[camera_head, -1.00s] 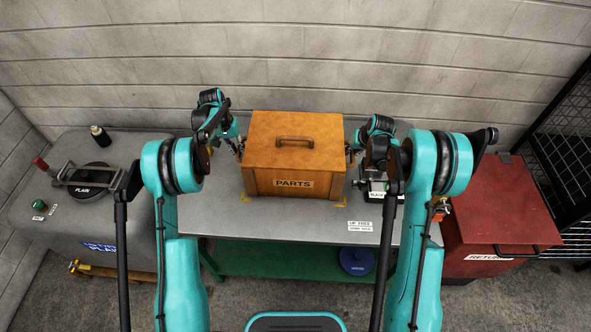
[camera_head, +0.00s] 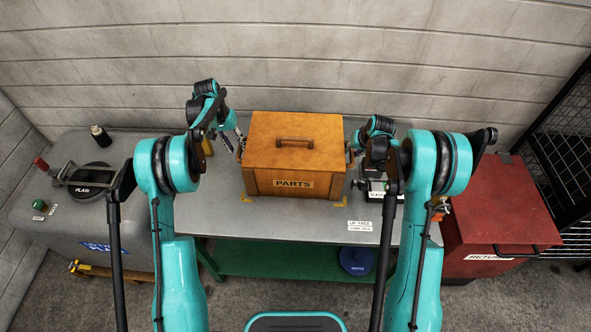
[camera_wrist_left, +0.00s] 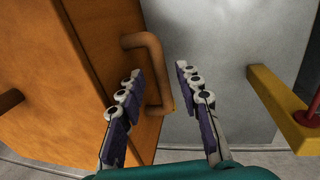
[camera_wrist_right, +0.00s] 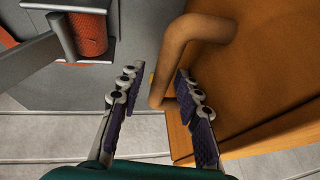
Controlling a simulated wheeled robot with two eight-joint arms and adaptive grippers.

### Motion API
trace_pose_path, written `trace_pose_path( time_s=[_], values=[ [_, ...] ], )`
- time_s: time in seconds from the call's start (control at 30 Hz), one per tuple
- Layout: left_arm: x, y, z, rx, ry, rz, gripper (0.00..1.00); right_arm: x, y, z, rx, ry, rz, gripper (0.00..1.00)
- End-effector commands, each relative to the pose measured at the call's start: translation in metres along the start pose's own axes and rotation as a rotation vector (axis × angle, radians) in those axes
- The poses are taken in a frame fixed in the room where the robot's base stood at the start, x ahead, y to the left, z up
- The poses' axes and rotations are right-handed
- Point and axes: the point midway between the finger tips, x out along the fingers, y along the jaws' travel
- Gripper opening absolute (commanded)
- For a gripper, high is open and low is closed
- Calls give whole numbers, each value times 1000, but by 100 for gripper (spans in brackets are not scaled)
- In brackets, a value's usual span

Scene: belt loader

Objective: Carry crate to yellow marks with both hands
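The orange PARTS crate (camera_head: 285,165) rests on the grey table (camera_head: 290,222), with side handles and a top handle. Yellow corner marks (camera_head: 251,199) (camera_head: 341,200) show at its front corners. My left gripper (camera_head: 240,142) is open beside the crate's left side. In the left wrist view the left side handle (camera_wrist_left: 155,68) shows in front of and between the spread fingers (camera_wrist_left: 160,88), not gripped. In the right wrist view my right gripper (camera_wrist_right: 152,88) is open, with the right side handle (camera_wrist_right: 172,65) between or just beyond its fingers. The head view mostly hides this gripper behind the arm.
A grey PLAIN station (camera_head: 30,225) stands left and a red RETURN bin (camera_head: 500,215) right. A black labelled device (camera_head: 374,188) sits close to the crate's right. A yellow bar (camera_wrist_left: 275,105) stands left of the crate. A block wall is behind.

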Motion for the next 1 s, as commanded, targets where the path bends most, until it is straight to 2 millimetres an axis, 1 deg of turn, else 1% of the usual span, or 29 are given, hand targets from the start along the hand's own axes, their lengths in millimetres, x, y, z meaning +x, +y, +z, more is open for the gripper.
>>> trace_pose_path(
  time_s=[0.03, 0.2, 0.37, 0.47, 0.57, 0.8, 0.9, 1.0],
  values=[
    [-9, 0, 0, -1, 0, 0, 34, 0, 0, 0, 0, 0, -1, 35],
    [-32, 0, 0, 0, 0, 0, 34, 0, 0, 0, 0, 0, -1, 35],
    [-42, -1, 0, 0, 0, 0, 34, -2, 0, 0, 0, 0, -1, 35],
    [-44, 0, 0, 0, 0, 0, 34, -11, 0, 0, 0, 0, 0, 35],
    [-44, 0, 0, 0, 0, 0, 34, -29, 0, 0, 1, 0, 0, 35],
    [-43, 0, 0, 0, 0, 0, 34, -82, 0, 0, 1, 0, -1, 35],
    [-43, 0, 0, 0, 0, 0, 34, -99, 0, 0, 1, 0, -1, 35],
    [-43, 0, 0, 0, 0, 0, 34, -112, 0, 0, 1, 0, 0, 35]
  ],
)
